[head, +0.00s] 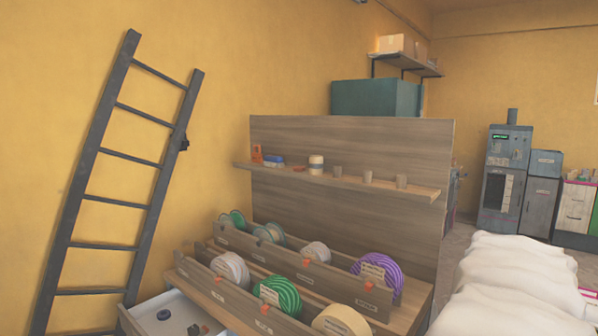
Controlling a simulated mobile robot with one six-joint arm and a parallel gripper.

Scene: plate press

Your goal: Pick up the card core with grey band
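Three small grey-brown cylinders stand upright and apart on the wooden wall shelf: a left one (337,171), a middle one (367,176) and a right one (401,181). They look like card cores, but they are too small for me to tell which has a grey band. A cream roll (316,165) with a darker band stands to their left on the same shelf. My gripper is not in view.
Below the shelf, a slanted wooden rack holds several spools, among them a purple striped one (379,276) and a green one (279,294). A dark ladder (152,118) leans at the left. White sacks (510,275) fill the lower right.

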